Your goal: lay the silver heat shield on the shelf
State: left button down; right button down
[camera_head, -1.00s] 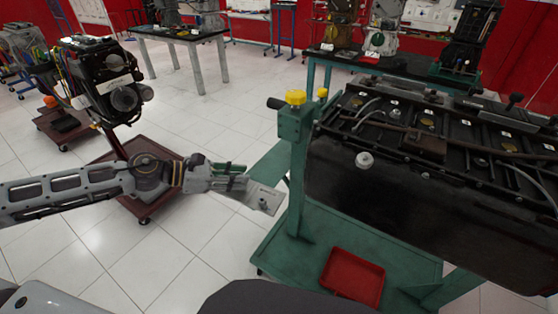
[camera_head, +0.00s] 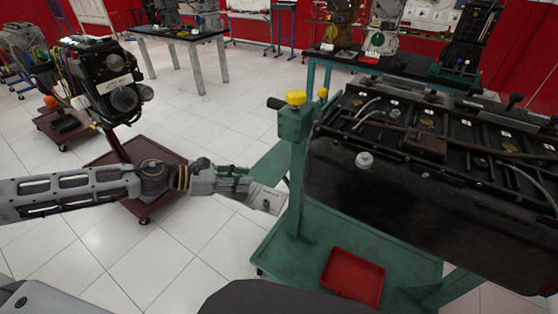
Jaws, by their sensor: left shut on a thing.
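My left gripper (camera_head: 238,184) reaches in from the left and is shut on the silver heat shield (camera_head: 266,198), a small pale metal plate with a dark spot on it. The heat shield is held out in front of the fingers, close to the left side of the green stand's upright post. Whether it touches the post or the green shelf (camera_head: 268,168) behind it, I cannot tell. The shelf is a flat green plate on the left side of the post, partly hidden by the gripper and shield. My right gripper is not in view.
A green wheeled stand (camera_head: 300,185) with yellow knobs carries a big dark engine (camera_head: 400,190) on the right. A red tray (camera_head: 352,277) lies on its base. Another engine (camera_head: 105,85) on a dark red trolley stands at the left. Tiled floor is free between.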

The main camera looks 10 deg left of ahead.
pick_arm(q)
jog(key=shift+w+d+f, duration=0.1)
jog(key=shift+d+f, duration=0.05)
jog(key=shift+f, duration=0.35)
jog(key=shift+w+d+f, duration=0.1)
jog(key=shift+f, duration=0.35)
dwell(0.5)
